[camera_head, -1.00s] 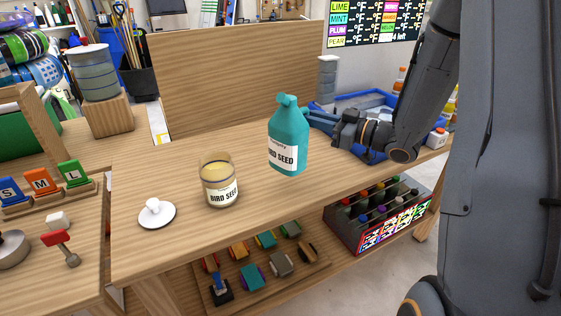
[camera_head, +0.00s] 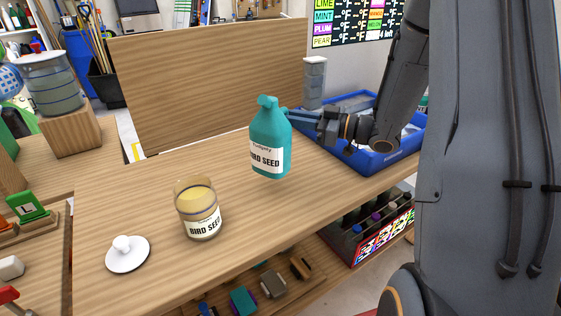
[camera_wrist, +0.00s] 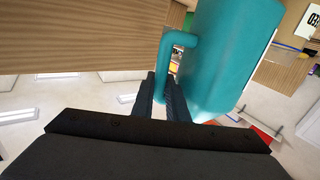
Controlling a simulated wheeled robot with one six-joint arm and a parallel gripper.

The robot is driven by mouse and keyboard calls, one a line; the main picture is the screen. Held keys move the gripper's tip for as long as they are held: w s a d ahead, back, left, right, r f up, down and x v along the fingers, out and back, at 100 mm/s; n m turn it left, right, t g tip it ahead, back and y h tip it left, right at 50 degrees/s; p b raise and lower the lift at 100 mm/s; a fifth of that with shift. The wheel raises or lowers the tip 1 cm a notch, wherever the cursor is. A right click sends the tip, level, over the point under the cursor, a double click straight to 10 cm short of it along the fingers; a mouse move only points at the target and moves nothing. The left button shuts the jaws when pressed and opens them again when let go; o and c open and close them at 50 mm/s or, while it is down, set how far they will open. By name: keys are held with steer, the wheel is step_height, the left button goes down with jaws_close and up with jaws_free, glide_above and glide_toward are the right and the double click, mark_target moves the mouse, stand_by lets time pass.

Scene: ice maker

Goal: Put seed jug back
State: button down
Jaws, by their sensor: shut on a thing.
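The seed jug (camera_head: 270,138) is teal with a white "BIRD SEED" label and stands upright in the middle of the head view. My gripper (camera_head: 290,116) reaches it from the right and is shut on its handle. In the wrist view the jug (camera_wrist: 222,60) fills the upper right, and my gripper's dark fingers (camera_wrist: 165,98) are at the teal handle. The head view does not make clear whether the jug's base touches the table. A glass jar (camera_head: 199,210) labelled "BIRD SEED", with pale yellow contents, stands open to the front left. A white lid (camera_head: 128,253) lies beside it.
A blue tray (camera_head: 375,160) sits on the right of the wooden table (camera_head: 130,205), under my arm. A tall wooden panel (camera_head: 210,80) stands behind. A bottle crate (camera_head: 370,235) and several small items are below the tabletop. The table between jar and tray is mostly clear.

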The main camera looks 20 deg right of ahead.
steer(key=shift+f+p, duration=0.7)
steer(key=shift+f, duration=3.15)
steer(key=c, duration=1.7)
jaws_free()
steer(key=shift+c, duration=0.2)
